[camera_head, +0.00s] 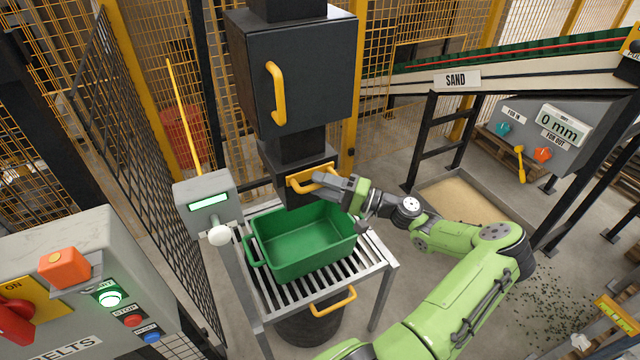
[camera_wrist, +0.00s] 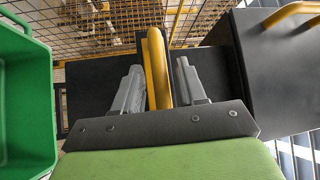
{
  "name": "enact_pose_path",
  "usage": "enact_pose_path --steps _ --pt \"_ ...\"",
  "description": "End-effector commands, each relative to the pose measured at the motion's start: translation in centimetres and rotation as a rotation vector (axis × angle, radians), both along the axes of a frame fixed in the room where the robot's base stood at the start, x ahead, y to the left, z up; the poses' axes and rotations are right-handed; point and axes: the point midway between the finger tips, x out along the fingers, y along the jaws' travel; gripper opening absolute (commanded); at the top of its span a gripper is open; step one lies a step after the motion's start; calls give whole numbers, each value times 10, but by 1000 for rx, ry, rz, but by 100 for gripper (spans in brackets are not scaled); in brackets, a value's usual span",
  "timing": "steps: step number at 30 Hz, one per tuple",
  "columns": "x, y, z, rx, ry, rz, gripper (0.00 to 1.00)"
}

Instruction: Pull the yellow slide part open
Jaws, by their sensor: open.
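The yellow slide part (camera_head: 304,177) is a yellow plate with a handle on the front of the dark chute, low under the black cabinet. In the wrist view its yellow handle bar (camera_wrist: 158,68) stands between my two grey fingers. My gripper (camera_head: 322,184) is at this handle in the head view, and its fingers partly hide it. In the wrist view my gripper (camera_wrist: 160,85) is open, with one finger on each side of the bar. I see a gap on the right side of the bar; contact on the left is unclear.
A green bin (camera_head: 300,245), seemingly empty, stands on a slatted metal stand (camera_head: 378,262) below the chute. The black cabinet (camera_head: 300,75) with a yellow handle is above. A grey display box (camera_head: 207,203) stands at left. Mesh fencing closes off the left and back.

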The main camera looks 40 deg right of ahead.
Motion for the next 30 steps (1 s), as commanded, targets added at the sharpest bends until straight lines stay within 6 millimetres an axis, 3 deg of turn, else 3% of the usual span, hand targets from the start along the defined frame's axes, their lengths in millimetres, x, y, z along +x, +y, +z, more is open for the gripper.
enact_pose_path --steps 10,18,26,30 --pt "7 4 1 0 0 0 39" --pt "6 4 1 0 1 0 0" --pt "6 4 1 0 1 0 0" --pt "-12 8 1 -1 6 3 0"
